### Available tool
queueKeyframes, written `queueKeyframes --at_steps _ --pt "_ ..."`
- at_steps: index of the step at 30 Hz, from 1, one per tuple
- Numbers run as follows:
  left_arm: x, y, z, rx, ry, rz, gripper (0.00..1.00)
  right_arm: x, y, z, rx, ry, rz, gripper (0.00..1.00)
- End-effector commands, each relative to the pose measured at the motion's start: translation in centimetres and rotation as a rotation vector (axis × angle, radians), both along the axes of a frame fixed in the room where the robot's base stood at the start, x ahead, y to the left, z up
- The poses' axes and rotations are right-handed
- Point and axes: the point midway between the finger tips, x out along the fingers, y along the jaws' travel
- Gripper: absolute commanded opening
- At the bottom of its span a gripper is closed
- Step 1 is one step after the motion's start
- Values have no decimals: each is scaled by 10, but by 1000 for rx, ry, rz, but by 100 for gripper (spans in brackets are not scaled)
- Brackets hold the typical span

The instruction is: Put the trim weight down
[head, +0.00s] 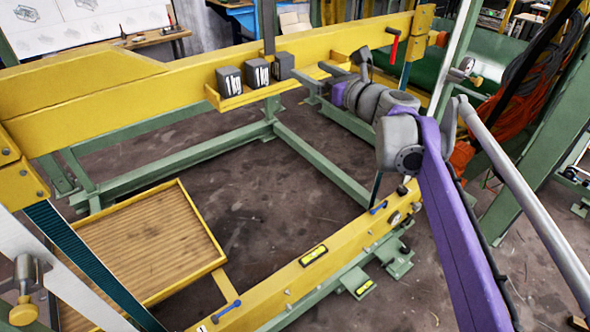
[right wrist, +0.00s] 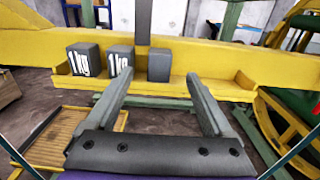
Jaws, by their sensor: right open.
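Three dark grey block weights stand in a row on a yellow ledge (head: 232,98) of the far beam. The left weight (head: 229,79) and the middle weight (head: 257,74) show white "1 kg" marks. The right weight (head: 283,66) shows no readable mark. My right gripper (head: 306,76) is open at the right end of the row, close to the right weight. In the right wrist view, that weight (right wrist: 159,65) appears between the two spread fingertips (right wrist: 158,80), just beyond them, and I see no finger closed on it. My left gripper is not in view.
A dark upright post (head: 269,28) stands right behind the weights. The ledge (right wrist: 225,88) has bare room to the right of them. A yellow-framed slatted tray (head: 150,235) lies low at left. A near yellow beam (head: 335,250) carries spirit levels.

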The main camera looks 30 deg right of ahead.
Motion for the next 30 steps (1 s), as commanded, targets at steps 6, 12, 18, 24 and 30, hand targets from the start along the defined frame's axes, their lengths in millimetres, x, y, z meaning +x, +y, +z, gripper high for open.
queueKeyframes --at_steps 6,12,18,24,30 --pt "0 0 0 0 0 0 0 -3 31 -21 -138 46 60 86" --pt "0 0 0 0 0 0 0 -47 151 -128 -829 186 398 86" --pt "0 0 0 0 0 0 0 -144 228 -257 -1693 166 906 86" --pt "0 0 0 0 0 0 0 -224 232 -340 -2357 6 1359 86" --pt "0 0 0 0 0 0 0 -253 220 -369 -2637 -99 1575 86"
